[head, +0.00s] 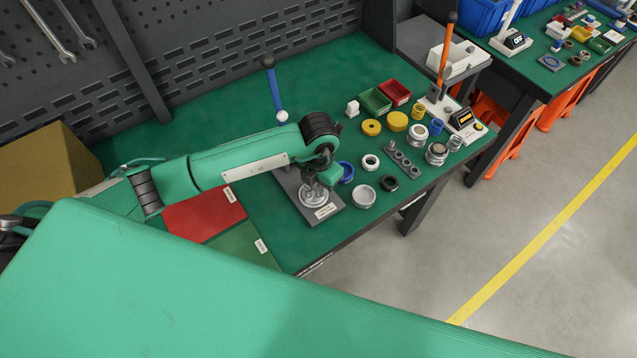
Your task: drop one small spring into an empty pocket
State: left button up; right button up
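My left gripper (326,178) comes in from the left and points down over a silver round part (316,197) on a dark plate (329,214) with a small label. The gripper is small and dark here, so I cannot tell whether it is open or holds a small spring. Pockets in the round part are not clear. A grey block (403,160) with several round holes lies to the right. Larger coil springs stand further right: a blue one (437,127) and a silver one (455,143). My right gripper is not in view.
Red (395,92) and green (374,100) bins stand at the back, near yellow rings (397,121). A white ring (370,162), black ring (389,184) and silver ring (363,197) lie right of the plate. A red mat (205,215) lies left.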

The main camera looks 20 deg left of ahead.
pick_arm(q)
jog(key=shift+r, duration=0.15)
jog(key=shift+r+p, duration=0.95)
jog(key=shift+r, duration=0.65)
jog(key=o, duration=0.6)
jog(key=shift+c, duration=0.2)
jog(key=shift+r, duration=0.1)
